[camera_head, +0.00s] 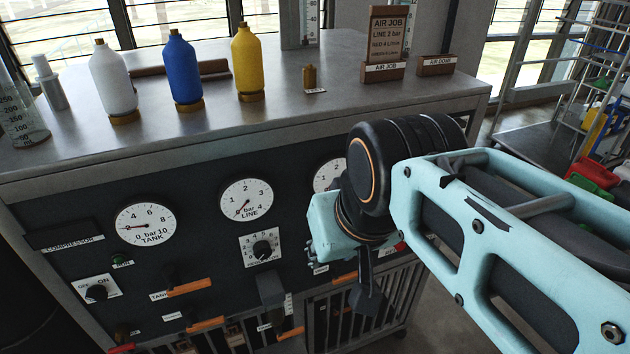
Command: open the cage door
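A barred cage front (375,303) shows low under the dark gauge panel, at the bottom centre and right. It has upright grey bars in a metal frame, and its lower part is cut off by the picture edge. I cannot tell from this view whether its door is open or shut. My arm comes in from the right and hangs over the panel. My gripper (366,303) points down in front of the top of the cage bars. Its fingers are small, dark and partly hidden, so I cannot tell whether they are open or touching anything.
Orange-handled valves (190,287), a selector switch (97,292) and gauges (145,225) are on the panel left of my gripper. White, blue (182,70) and yellow bottles stand on the metal bench top (300,110). A rack with red bins (592,172) stands at right.

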